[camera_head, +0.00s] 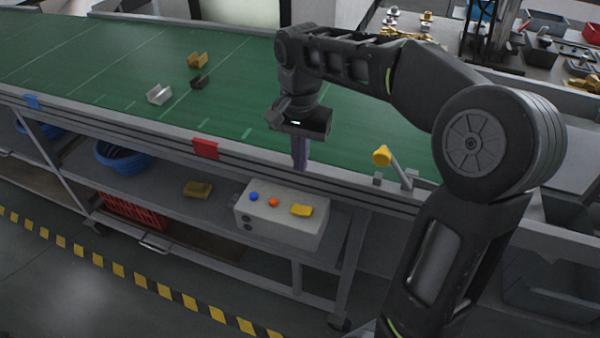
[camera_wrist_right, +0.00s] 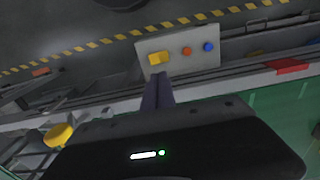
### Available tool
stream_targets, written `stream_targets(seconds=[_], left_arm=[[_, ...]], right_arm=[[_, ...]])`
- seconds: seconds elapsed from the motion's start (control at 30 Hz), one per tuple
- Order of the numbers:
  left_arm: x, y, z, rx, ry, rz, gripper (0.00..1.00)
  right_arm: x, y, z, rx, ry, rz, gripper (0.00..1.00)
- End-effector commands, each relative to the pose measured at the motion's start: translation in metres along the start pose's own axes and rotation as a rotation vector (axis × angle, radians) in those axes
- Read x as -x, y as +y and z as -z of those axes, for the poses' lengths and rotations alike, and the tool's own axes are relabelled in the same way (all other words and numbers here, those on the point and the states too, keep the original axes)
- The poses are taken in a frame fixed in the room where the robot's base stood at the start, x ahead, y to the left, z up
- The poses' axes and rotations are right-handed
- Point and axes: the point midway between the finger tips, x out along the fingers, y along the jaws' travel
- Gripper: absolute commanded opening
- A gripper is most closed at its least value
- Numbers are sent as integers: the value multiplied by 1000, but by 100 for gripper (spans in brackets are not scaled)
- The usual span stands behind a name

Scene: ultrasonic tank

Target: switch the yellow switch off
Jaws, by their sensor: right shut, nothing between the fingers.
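The yellow switch (camera_head: 302,210) is a small yellow block on top of a light grey control box (camera_head: 262,224), right of its blue and orange buttons. In the right wrist view the yellow switch (camera_wrist_right: 159,58) lies just beyond my fingertips. My right gripper (camera_head: 300,166) points down with its fingers together and empty, at the conveyor's front edge. In the head view it is above the box, apart from the switch. The closed fingers also show in the right wrist view (camera_wrist_right: 160,76). I cannot tell the switch's exact tilt. My left gripper is not in view.
A yellow-knobbed lever (camera_head: 382,156) stands on the conveyor's front rail, right of my gripper. The green conveyor (camera_head: 100,58) carries a few small brackets. A red tag (camera_head: 205,149) is on the rail. The shelf below holds a blue coil (camera_head: 122,156) and a yellow part (camera_head: 197,189).

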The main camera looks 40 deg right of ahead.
Motion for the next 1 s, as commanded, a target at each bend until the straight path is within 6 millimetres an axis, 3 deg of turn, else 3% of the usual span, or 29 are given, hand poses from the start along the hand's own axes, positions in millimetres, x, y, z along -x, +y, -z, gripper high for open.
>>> stream_targets(seconds=[1.0], left_arm=[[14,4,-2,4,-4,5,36]], right_arm=[[5,-8,2,-3,-2,-138,0]])
